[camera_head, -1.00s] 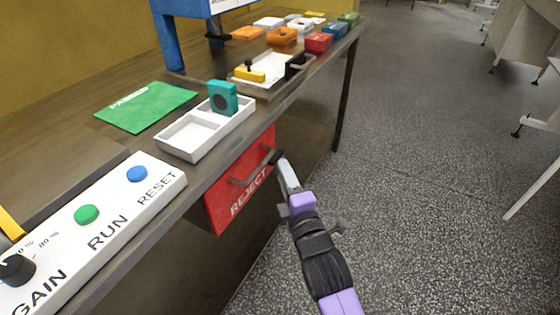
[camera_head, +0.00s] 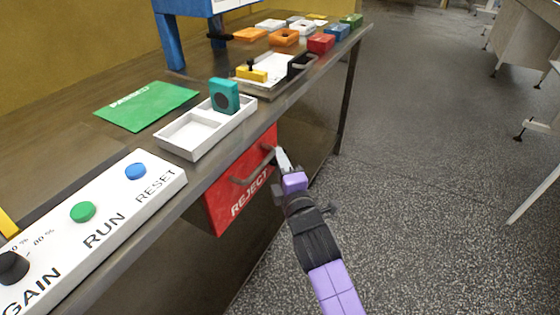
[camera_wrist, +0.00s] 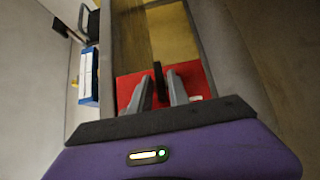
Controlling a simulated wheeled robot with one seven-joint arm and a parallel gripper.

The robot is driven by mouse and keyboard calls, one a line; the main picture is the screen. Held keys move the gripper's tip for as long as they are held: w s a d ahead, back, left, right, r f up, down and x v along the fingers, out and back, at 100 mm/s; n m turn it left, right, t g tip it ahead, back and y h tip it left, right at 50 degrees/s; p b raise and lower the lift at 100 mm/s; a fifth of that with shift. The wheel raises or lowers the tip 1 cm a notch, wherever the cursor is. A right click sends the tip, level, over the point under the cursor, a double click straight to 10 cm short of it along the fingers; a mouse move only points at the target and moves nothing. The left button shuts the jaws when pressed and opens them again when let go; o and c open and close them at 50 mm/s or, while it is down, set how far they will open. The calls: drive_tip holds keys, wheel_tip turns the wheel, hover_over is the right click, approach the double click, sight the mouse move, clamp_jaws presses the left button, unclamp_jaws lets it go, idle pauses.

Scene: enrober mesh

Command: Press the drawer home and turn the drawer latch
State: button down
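The red drawer front (camera_head: 225,203), marked REJECT, is under the front edge of the bench. A grey bar handle (camera_head: 252,171) crosses it, and a small dark piece (camera_head: 267,147), perhaps the latch, sits near its upper right corner. My gripper (camera_head: 281,158) is at the right end of the drawer front, by the handle's end. In the wrist view my gripper (camera_wrist: 160,92) has its two fingers apart before the red front (camera_wrist: 126,88). A dark upright bar (camera_wrist: 158,80) shows between them; contact cannot be told.
A white two-part tray (camera_head: 190,150) holding a teal block (camera_head: 224,96) stands above the drawer. A white button panel (camera_head: 105,225) is at left, a green mat (camera_head: 147,106) behind. Several coloured blocks lie farther back. The floor (camera_head: 430,180) at right is clear.

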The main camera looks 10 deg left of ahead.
drive_tip(key=shift+r+p, duration=0.2)
drive_tip(key=shift+p, duration=0.5)
drive_tip(key=shift+w+d+r+m+g+y+p, duration=0.1)
drive_tip(key=shift+w+m+g+p, duration=0.05)
drive_tip(key=shift+m+g+p, duration=1.6)
drive_tip(key=shift+w+d+r+m+g+y+p, duration=0.15)
drive_tip(key=shift+m+g+p, duration=0.95)
drive_tip(key=shift+g+p, duration=1.1)
drive_tip(key=shift+w+a+m+g+y+p, duration=0.1)
drive_tip(key=shift+w+m+g+p, duration=0.1)
drive_tip(key=shift+m+g+p, duration=1.8)
drive_tip(key=shift+d+n+g+b, duration=0.1)
drive_tip(key=shift+n+g+b, duration=0.35)
drive_tip(key=shift+g+b, duration=0.1)
drive_tip(key=c, duration=1.5)
unclamp_jaws()
drive_tip(key=shift+r, duration=0.1)
